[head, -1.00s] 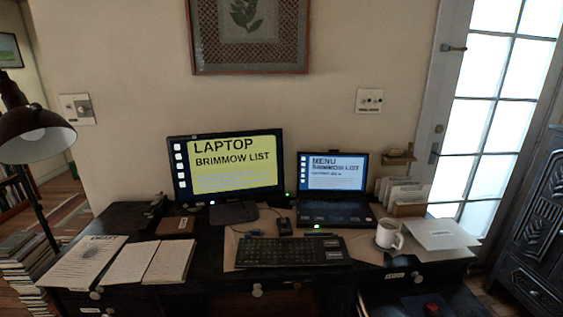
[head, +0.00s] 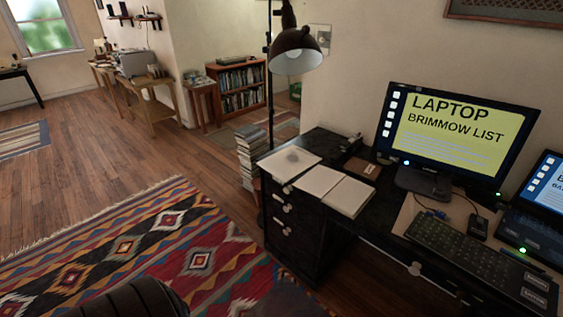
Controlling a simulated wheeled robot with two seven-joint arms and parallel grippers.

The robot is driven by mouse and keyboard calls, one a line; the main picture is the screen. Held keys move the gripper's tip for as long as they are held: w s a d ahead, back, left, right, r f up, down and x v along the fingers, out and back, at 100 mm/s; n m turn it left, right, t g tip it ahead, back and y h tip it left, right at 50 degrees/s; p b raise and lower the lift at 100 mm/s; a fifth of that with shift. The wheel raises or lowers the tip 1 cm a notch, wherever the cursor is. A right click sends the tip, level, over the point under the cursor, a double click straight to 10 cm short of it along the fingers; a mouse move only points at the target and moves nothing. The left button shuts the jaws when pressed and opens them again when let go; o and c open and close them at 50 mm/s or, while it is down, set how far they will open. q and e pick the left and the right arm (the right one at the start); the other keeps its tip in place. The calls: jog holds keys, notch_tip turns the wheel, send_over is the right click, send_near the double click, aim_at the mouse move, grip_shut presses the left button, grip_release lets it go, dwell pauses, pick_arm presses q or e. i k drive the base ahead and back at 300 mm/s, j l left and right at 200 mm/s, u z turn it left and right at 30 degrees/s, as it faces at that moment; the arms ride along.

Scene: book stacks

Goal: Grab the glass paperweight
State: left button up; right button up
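I cannot make out a glass paperweight in the head view. Neither of my grippers is in view. The black desk (head: 300,235) stands at the right with papers, a monitor and a keyboard on it. A small dark item (head: 352,141) sits at the back of the desk, too small to identify.
A monitor (head: 450,125), a keyboard (head: 480,262) and an open notebook (head: 333,190) are on the desk. A floor lamp (head: 297,52) and a book stack (head: 252,155) stand beside it. A bookcase (head: 240,88) and tables (head: 135,92) are farther back. The patterned rug (head: 150,245) has free floor beyond it.

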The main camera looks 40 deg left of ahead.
aim_at(293, 156)
jog(key=u, duration=0.5)
jog(key=i+j+z, duration=0.25)
jog(key=j, duration=0.7)
jog(key=j+z, duration=0.3)
jog(key=j, duration=0.65)
jog(key=j+z, duration=0.25)
jog(key=j, duration=0.75)
jog(key=k+j+z, duration=0.25)
jog(key=j, duration=0.75)
jog(key=i, duration=0.1)
